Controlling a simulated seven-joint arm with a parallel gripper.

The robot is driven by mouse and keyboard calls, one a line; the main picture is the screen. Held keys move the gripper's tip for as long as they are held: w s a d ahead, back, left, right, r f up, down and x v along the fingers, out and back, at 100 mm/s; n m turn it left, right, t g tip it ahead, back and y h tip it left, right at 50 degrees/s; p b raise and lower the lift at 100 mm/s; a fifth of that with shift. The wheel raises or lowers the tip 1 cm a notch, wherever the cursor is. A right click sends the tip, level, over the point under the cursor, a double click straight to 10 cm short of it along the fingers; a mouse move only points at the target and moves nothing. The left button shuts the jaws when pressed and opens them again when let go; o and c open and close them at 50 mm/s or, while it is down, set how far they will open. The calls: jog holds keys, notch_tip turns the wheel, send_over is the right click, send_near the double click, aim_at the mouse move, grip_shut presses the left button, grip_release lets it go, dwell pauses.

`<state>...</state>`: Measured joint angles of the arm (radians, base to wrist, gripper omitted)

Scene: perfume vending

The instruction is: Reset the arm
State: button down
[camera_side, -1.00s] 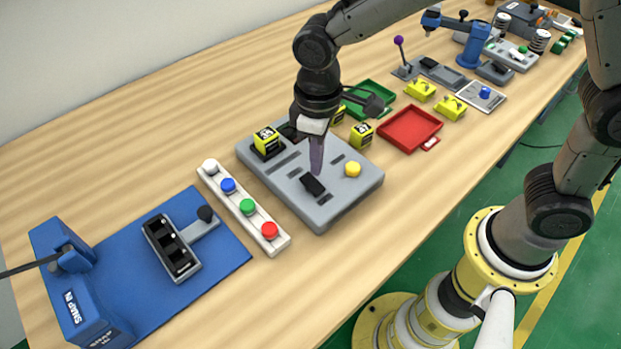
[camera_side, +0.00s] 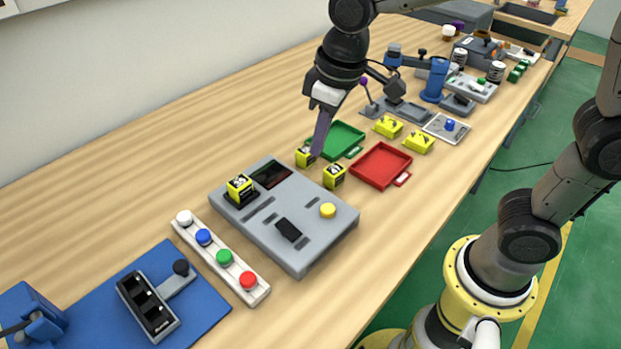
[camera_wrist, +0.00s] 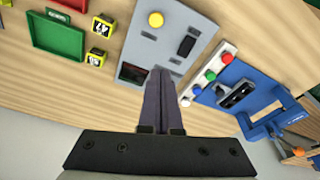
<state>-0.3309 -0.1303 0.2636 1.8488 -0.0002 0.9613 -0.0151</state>
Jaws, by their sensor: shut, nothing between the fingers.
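My gripper (camera_side: 318,148) is shut and empty. The grey panel (camera_side: 283,213) carries a yellow button (camera_side: 328,210), a black switch (camera_side: 288,229) and a dark screen (camera_side: 270,175). A yellow numbered cube (camera_side: 240,187) stands on its left corner. Two more yellow cubes, one (camera_side: 305,157) behind and one (camera_side: 334,175) in front, stand beside the panel.
A strip of white, blue, green and red buttons (camera_side: 236,264) lies left of the panel. A blue mat (camera_side: 200,318) is at front left. Green (camera_side: 342,138) and red (camera_side: 381,166) trays lie right. Yellow switch boxes (camera_side: 388,127) and other devices stand farther back. Bare table lies behind the panel.

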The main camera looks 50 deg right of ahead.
jog(key=s+d+r+m+t, duration=0.3)
jog(key=s+d+r, duration=0.2)
jog(key=s+d, duration=0.35)
jog(key=s+d+f+m, duration=0.1)
jog(key=s+d+f, duration=0.2)
jog(key=s, duration=0.5)
jog(key=shift+f+t+h, duration=0.25)
jog(key=shift+t+h, duration=0.05)
jog(key=shift+h, duration=0.1)
jog(key=shift+s, duration=0.1)
